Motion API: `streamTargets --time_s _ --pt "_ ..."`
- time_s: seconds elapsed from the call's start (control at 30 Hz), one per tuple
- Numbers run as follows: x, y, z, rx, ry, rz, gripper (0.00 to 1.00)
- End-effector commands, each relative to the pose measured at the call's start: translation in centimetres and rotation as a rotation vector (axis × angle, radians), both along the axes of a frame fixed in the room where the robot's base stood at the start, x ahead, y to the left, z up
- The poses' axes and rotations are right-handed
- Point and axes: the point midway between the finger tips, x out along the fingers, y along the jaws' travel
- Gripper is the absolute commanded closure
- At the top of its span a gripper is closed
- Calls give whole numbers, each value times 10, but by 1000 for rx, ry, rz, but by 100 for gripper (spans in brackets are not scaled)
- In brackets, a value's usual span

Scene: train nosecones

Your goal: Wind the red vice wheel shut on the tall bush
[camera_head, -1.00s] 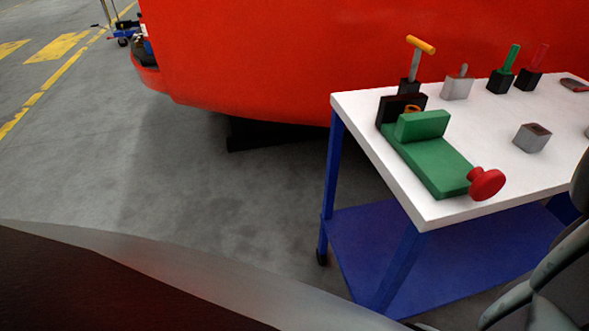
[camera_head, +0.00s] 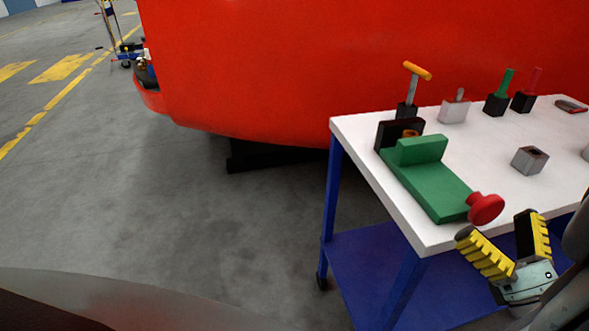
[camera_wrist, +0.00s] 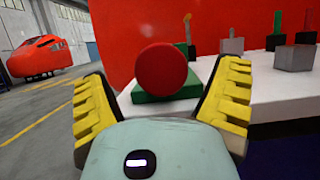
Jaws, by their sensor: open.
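The green vice (camera_head: 433,180) sits on the white bench top (camera_head: 486,168) near its left edge. Its red wheel (camera_head: 486,208) is at the near end. An orange-brown bush (camera_head: 411,133) shows just behind the green jaw, in front of the black jaw (camera_head: 386,135); most of it is hidden. My gripper (camera_head: 505,236) is open and empty, just in front of and slightly below the wheel. In the wrist view the red wheel (camera_wrist: 162,70) is centred between the yellow finger pads, beyond the fingertips and apart from them.
An orange-handled tool (camera_head: 417,72) stands behind the vice. Grey and black blocks, some with green or red handles (camera_head: 507,82), line the back. A hollow grey block (camera_head: 530,160) stands at right. The big red nosecone (camera_head: 330,60) is behind the bench.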

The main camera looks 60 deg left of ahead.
Motion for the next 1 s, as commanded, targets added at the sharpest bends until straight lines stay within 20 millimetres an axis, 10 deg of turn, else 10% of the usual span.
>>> streamTargets --time_s 0.6,1.0 --pt "8 25 11 0 0 4 12" --pt "8 25 11 0 0 3 54"
